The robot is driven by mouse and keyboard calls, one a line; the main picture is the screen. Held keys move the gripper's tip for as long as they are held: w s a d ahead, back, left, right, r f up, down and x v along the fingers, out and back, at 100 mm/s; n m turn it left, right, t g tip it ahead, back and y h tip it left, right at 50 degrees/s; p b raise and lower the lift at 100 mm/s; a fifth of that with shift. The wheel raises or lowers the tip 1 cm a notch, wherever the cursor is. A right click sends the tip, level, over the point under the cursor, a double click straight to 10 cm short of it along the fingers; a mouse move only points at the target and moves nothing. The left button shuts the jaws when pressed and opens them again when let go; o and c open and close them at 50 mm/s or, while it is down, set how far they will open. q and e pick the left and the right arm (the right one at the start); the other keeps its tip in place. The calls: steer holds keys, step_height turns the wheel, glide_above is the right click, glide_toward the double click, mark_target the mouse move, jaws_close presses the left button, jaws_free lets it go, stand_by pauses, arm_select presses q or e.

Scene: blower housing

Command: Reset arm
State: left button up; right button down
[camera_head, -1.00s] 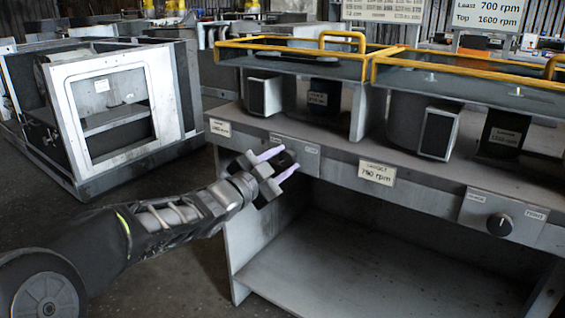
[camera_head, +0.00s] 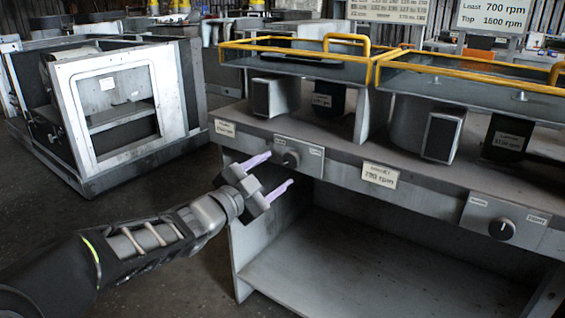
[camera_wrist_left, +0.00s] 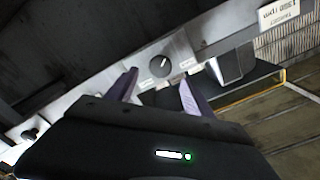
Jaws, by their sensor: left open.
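My left gripper (camera_head: 274,174) is in front of the bench's front panel, with its two purple fingers apart and nothing between them. A black round knob (camera_head: 290,159) on a grey plate sits just beyond the fingertips, and a gap shows between them. In the left wrist view the same knob (camera_wrist_left: 160,66) shows beyond and between the spread fingers (camera_wrist_left: 158,88), with a pale pointer mark on it. My right gripper is not in view.
A second knob (camera_head: 502,228) is on the panel at the right. A label reading 780 rpm (camera_head: 380,175) lies between the knobs. Yellow-railed trays (camera_head: 470,72) top the bench. An open metal cabinet (camera_head: 112,100) stands at the left. Floor between cabinet and bench is clear.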

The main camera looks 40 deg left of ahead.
arm_select(q)
steer(key=shift+s, duration=1.15)
